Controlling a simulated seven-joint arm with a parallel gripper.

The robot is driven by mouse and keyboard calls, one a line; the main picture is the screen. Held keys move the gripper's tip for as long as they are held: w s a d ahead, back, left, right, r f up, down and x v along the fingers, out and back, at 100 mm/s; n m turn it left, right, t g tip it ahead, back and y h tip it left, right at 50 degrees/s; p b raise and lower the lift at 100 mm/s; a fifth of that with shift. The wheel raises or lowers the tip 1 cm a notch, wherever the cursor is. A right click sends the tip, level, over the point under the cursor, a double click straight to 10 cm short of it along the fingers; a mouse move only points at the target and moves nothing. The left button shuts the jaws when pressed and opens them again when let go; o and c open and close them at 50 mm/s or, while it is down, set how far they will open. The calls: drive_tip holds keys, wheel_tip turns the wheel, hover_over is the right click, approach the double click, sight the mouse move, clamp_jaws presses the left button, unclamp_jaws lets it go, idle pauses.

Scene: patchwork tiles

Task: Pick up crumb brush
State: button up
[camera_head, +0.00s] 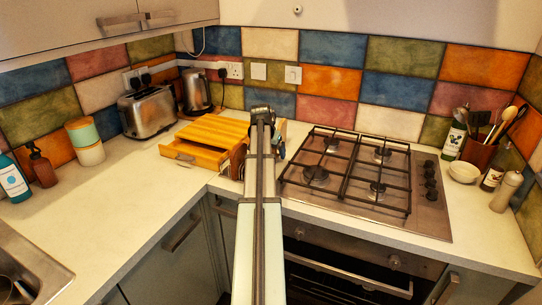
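I cannot make out a crumb brush for certain. A small dark brown shape (237,161) stands at the right front corner of the slatted wooden bread board (215,131), partly behind my arm; it is too small to identify. The board sits on the corner worktop with a drawer-like tray (192,157) jutting from its front. My arm rises through the middle of the head view, between the board and the hob. Dark parts show near its far end, but I cannot make out the gripper's fingers or whether they hold anything.
A gas hob (360,172) lies right of my arm. A toaster (147,108) and kettle (196,92) stand behind the board. A utensil pot (477,151), white bowl (463,172) and bottles are far right.

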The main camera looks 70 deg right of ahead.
drive_tip(key=c, duration=1)
drive_tip(key=shift+r, duration=0.1)
wheel_tip(320, 180, up, 10)
drive_tip(key=shift+f, duration=0.1)
